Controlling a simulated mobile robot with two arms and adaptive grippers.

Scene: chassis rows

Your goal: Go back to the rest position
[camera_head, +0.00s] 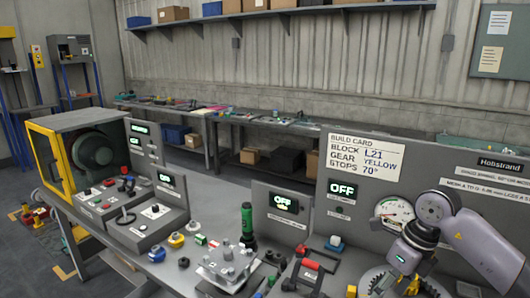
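My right arm comes in from the right edge. Its wrist points down at the lower right, and the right gripper (395,284) is at the bottom of the picture by a grey toothed gear (371,280). The fingers are dark and partly cut off, so I cannot tell if they are open or hold anything. My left arm and gripper do not show.
A grey workbench holds a machine with a yellow-framed door (48,158), a green-topped cylinder (247,222), a clear block (226,265), several coloured knobs and a red-handled clamp (311,265). An upright panel carries a build card (365,158) and a round dial (394,212).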

